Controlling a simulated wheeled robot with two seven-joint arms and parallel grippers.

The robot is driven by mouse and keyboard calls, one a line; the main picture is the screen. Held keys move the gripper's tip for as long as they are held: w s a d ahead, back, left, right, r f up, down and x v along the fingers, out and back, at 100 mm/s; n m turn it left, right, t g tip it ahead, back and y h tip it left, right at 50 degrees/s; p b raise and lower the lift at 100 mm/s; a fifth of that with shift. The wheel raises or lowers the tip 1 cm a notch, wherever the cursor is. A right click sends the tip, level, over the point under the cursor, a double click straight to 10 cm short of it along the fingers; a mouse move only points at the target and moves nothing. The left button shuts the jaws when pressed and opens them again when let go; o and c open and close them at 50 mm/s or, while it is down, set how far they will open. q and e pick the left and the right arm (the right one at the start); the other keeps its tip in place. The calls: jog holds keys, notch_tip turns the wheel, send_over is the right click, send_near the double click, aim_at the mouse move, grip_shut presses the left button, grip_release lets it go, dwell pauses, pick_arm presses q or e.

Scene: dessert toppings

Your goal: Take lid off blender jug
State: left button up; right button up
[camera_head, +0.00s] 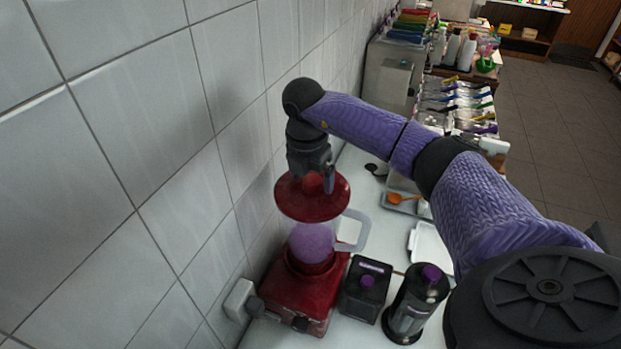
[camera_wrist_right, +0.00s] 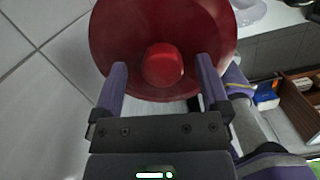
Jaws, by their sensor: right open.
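The blender jug (camera_head: 312,243) is clear, with purple contents and a pale handle at its right. It stands on a red blender base (camera_head: 298,299). The round red lid (camera_head: 312,207) with a central knob is at the top of the jug; whether it sits tight on the rim is hard to tell. My right gripper (camera_head: 314,178) points down over the lid. In the right wrist view, its purple fingers (camera_wrist_right: 161,64) are open on either side of the red knob (camera_wrist_right: 163,65), with gaps on both sides. My left gripper is not in view.
A tiled wall (camera_head: 150,180) runs close along the left of the blender. A black container (camera_head: 366,290) and a dark canister with a purple top (camera_head: 415,303) stand to its right. A white tray (camera_head: 428,246) lies behind them. Topping racks (camera_head: 455,105) stand farther back.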

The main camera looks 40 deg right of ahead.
jog(key=shift+s+f, duration=0.2)
jog(key=shift+s, duration=0.05)
jog(key=shift+w, duration=0.15)
jog(key=c, duration=0.5)
grip_shut()
